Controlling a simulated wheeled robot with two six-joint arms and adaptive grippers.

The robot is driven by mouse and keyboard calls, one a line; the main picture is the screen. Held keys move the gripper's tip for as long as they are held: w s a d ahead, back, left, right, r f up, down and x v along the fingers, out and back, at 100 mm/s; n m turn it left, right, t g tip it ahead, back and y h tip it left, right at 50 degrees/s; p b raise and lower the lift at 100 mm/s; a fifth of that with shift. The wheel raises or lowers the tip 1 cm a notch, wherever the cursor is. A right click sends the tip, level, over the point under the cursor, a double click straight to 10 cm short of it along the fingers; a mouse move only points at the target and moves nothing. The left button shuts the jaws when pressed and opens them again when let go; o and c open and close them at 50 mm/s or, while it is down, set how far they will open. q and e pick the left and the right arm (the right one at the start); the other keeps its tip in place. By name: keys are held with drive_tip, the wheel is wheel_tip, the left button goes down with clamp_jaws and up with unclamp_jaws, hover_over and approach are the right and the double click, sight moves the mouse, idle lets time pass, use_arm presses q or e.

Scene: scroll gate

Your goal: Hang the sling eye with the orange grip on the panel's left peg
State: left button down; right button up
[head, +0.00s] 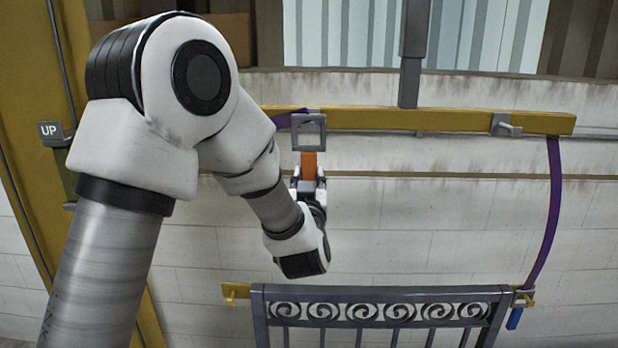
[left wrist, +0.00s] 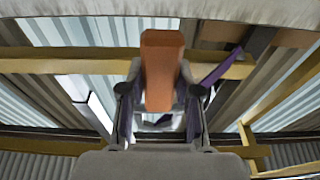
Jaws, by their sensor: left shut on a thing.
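My left gripper (head: 308,184) is shut on the orange grip (head: 309,165) below a grey square sling eye (head: 309,132). The eye is upright and overlaps the yellow beam in the head view, well above the panel. In the left wrist view the orange grip (left wrist: 162,70) stands between the two fingers of the left gripper (left wrist: 161,100). A purple sling (head: 284,121) shows beside the eye, partly hidden by my arm. The dark scrollwork panel (head: 385,292) is below. Its yellow left peg (head: 235,291) is bare, below and left of my gripper. My right gripper is not in view.
The yellow beam (head: 430,121) hangs from a grey post (head: 410,75). At its right end a purple sling (head: 552,210) runs down to the panel's right peg (head: 524,296), with a blue grip (head: 514,319) below.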

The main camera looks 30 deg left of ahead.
use_arm(q)
drive_tip(key=shift+r+b+v, duration=0.2)
drive_tip(key=shift+b+v, duration=0.1)
drive_tip(key=shift+v, duration=0.95)
drive_tip(key=shift+r+b+v, duration=0.25)
drive_tip(key=shift+b+v, duration=0.05)
drive_tip(key=shift+v, duration=0.9)
